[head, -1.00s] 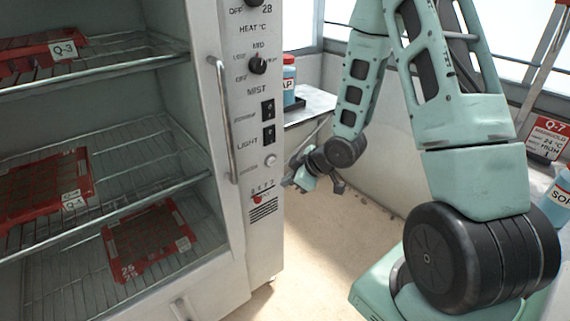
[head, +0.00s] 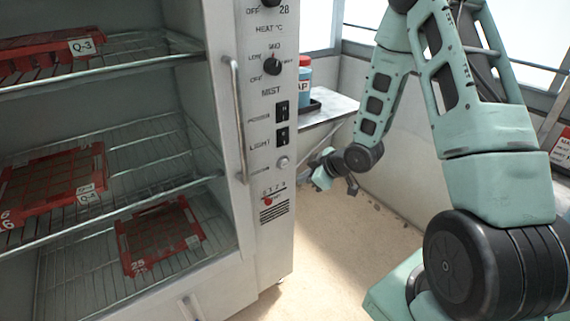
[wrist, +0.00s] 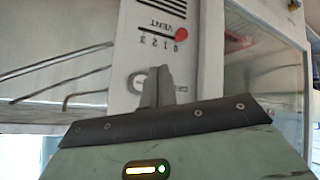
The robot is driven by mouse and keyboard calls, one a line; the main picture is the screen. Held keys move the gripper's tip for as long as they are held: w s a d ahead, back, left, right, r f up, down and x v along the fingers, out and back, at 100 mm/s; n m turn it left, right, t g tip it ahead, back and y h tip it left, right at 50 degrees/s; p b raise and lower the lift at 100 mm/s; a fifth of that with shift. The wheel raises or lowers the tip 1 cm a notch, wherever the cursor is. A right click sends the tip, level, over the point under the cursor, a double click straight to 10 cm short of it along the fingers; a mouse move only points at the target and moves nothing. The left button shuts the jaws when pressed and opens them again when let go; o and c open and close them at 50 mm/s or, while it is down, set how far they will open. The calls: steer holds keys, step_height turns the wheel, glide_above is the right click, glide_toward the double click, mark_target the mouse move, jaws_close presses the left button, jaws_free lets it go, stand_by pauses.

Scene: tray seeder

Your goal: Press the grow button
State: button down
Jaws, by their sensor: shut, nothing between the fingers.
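A small round pale button (head: 282,163) sits on the cabinet's control panel, below the LIGHT switch and above the vent slider. The small label beside it is too blurred to read. My gripper (head: 308,181) is at the right edge of the panel, a little right of and below the button in the head view. In the wrist view the shut, empty fingers (wrist: 157,72) point at the panel, and the round button (wrist: 137,82) shows just left of them, partly covered. I cannot tell whether the fingers touch the panel.
The red vent slider (head: 268,201), LIGHT switch (head: 283,135) and mist knob (head: 272,66) are on the same panel. A vertical door handle (head: 236,120) stands out to its left. Red seed trays (head: 160,237) lie on wire racks. A side bench (head: 330,108) holds a red-capped bottle (head: 305,82).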

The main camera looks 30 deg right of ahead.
mark_target(283, 168)
steer(key=shift+w+a+p, duration=0.1)
steer(key=shift+w+p, duration=0.25)
steer(key=shift+w, duration=2.35)
steer(key=shift+w, duration=0.15)
steer(key=shift+w, duration=0.25)
steer(key=shift+w, duration=0.5)
stand_by(0.6)
steer(key=shift+s, duration=0.9)
steer(key=shift+s, duration=0.1)
steer(key=s, duration=0.5)
